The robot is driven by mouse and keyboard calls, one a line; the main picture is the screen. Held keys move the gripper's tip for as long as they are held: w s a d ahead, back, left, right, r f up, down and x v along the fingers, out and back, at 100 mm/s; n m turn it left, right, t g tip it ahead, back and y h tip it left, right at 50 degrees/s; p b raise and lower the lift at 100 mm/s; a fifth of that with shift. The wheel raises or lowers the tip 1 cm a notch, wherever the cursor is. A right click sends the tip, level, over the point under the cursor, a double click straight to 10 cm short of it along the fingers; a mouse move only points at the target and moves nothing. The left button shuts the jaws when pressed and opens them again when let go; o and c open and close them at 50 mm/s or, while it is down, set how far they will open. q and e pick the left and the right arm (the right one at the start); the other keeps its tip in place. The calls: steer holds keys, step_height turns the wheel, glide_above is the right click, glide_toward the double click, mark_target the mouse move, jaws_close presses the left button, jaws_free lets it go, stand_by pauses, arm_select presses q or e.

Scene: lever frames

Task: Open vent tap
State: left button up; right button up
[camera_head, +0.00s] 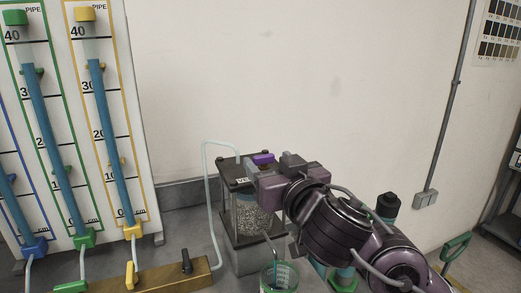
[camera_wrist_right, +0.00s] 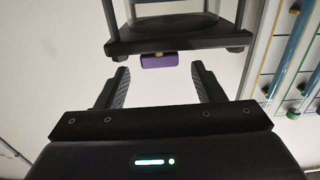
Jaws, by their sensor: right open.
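The vent tap is a small purple handle (camera_head: 263,158) on the dark top of a box filled with grey granules (camera_head: 252,217), in the lower middle of the head view. In the right wrist view the purple handle (camera_wrist_right: 158,61) sits at the edge of a dark plate (camera_wrist_right: 180,40), just beyond the fingertips and between their lines. My right gripper (camera_head: 268,169) comes in from the right at the box's top. In the wrist view its fingers (camera_wrist_right: 161,78) are apart with nothing between them. The gripper hides part of the box's lid. My left gripper is not seen.
A board with blue-filled tubes (camera_head: 110,140) and scales stands at the left. A pale hose (camera_head: 209,190) arches up to the box. A brass block with a black lever (camera_head: 186,262) and a beaker (camera_head: 279,277) stand low in front.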

mark_target(265, 157)
steer(key=x, duration=0.5)
steer(key=shift+w+a, duration=0.15)
steer(key=shift+w, duration=0.15)
